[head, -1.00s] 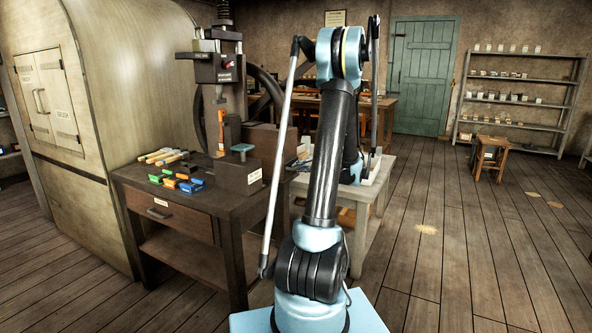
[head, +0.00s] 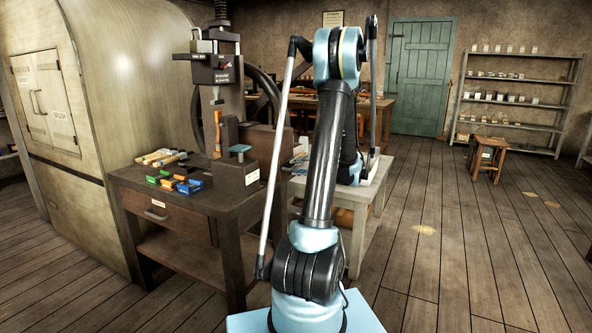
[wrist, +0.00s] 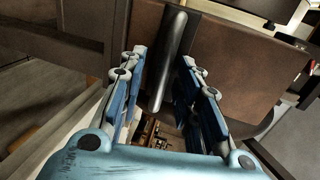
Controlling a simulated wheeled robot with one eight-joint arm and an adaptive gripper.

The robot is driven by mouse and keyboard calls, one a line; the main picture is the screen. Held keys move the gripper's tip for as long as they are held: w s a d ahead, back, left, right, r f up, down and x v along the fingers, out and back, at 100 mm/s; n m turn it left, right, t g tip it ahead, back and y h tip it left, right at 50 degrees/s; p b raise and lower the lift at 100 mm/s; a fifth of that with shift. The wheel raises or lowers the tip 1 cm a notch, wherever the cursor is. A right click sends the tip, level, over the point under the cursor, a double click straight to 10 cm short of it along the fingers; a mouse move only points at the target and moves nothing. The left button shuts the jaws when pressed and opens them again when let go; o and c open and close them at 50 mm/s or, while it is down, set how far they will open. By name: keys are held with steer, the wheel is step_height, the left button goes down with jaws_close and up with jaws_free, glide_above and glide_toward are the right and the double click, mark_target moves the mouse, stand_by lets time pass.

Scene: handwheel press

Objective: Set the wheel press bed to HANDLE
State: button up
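The press (head: 226,105) stands on the dark bench, with a black labelled block on its head; the label is too small to read. Its dark handwheel (head: 266,92) shows behind the column, partly hidden by my arm. An orange-brown upright piece (head: 218,131) stands under the press head. In the wrist view my gripper (wrist: 163,58) is open. My gripper is hidden in the head view. I cannot make out a bed setting.
The dark bench (head: 170,232) holds wood-handled tools (head: 160,157) and several coloured blocks (head: 176,184) at its front. A pale low table (head: 352,205) stands behind my arm. A rounded cabinet (head: 120,100) is at the left. The floor at the right is open, with a stool (head: 488,155).

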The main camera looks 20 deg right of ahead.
steer(key=v, duration=1)
steer(key=shift+s+d, duration=0.3)
steer(key=shift+a, duration=0.1)
steer(key=s+a+n+g+h, duration=0.25)
steer(key=s+a, duration=0.35)
steer(key=a, duration=0.5)
steer(key=s+a+n+g+h, duration=0.1)
steer(key=s+a+g, duration=0.4)
steer(key=a, duration=0.5)
steer(key=s+a+f+n+h, duration=0.1)
steer(key=s+f+h, duration=0.3)
steer(key=s, duration=0.7)
steer(key=s+f+n+g+h, duration=0.1)
steer(key=s+f+n+h, duration=0.2)
steer(key=s+f, duration=0.3)
steer(key=s+n, duration=0.1)
steer(key=s, duration=0.4)
steer(key=shift+a+h, duration=0.35)
steer(key=shift+n, duration=0.25)
